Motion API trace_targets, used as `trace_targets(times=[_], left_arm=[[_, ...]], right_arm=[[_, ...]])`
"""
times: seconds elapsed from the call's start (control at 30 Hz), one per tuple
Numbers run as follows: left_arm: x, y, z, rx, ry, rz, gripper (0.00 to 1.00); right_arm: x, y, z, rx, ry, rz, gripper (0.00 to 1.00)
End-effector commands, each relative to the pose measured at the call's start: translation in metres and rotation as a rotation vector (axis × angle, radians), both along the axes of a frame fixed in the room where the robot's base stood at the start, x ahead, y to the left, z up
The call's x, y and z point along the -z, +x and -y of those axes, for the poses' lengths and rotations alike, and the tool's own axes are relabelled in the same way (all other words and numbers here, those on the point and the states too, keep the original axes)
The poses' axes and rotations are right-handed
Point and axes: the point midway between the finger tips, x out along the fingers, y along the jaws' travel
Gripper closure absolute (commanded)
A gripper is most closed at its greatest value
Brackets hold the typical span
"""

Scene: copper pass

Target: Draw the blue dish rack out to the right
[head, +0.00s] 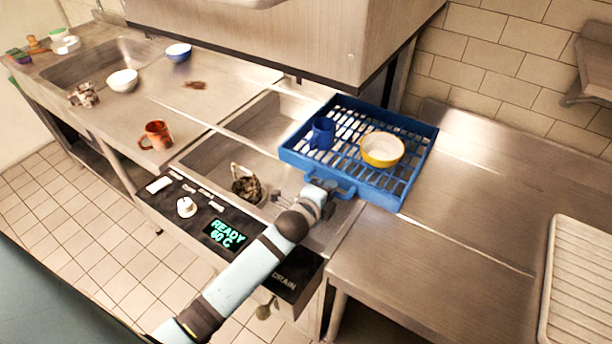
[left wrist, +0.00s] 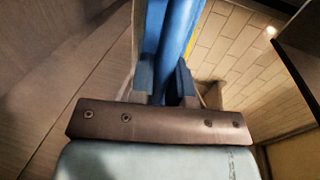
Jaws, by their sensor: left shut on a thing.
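The blue dish rack (head: 385,184) sits under the hood's right end, partly over the machine's sink opening and partly over the right steel counter. It holds a blue mug (head: 322,133) and a yellow bowl with a white inside (head: 382,149). My left gripper (head: 326,190) is at the rack's front side and shut on its handle (head: 345,190). In the left wrist view the blue handle (left wrist: 172,40) runs between the two fingers (left wrist: 168,85). My right gripper is in neither view.
The right counter (head: 450,240) is clear up to a ribbed white tray (head: 580,285). The raised hood (head: 270,35) hangs above the rack's back left.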

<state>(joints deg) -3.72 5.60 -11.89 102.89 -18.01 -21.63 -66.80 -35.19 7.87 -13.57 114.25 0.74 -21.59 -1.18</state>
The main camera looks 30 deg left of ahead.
Motion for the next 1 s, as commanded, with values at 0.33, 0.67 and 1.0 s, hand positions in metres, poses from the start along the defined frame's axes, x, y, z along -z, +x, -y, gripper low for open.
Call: trace_targets(times=[0.33,0.67,1.0], left_arm=[[0.001,-0.004,0.048,0.001,-0.001,-0.001,1.0],[0.001,-0.005,0.055,0.0,0.0,-0.001,1.0],[0.001,-0.004,0.054,0.0,0.0,-0.001,0.59]], right_arm=[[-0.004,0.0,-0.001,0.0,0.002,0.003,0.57],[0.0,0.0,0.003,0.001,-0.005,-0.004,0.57],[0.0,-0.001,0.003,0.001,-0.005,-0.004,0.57]])
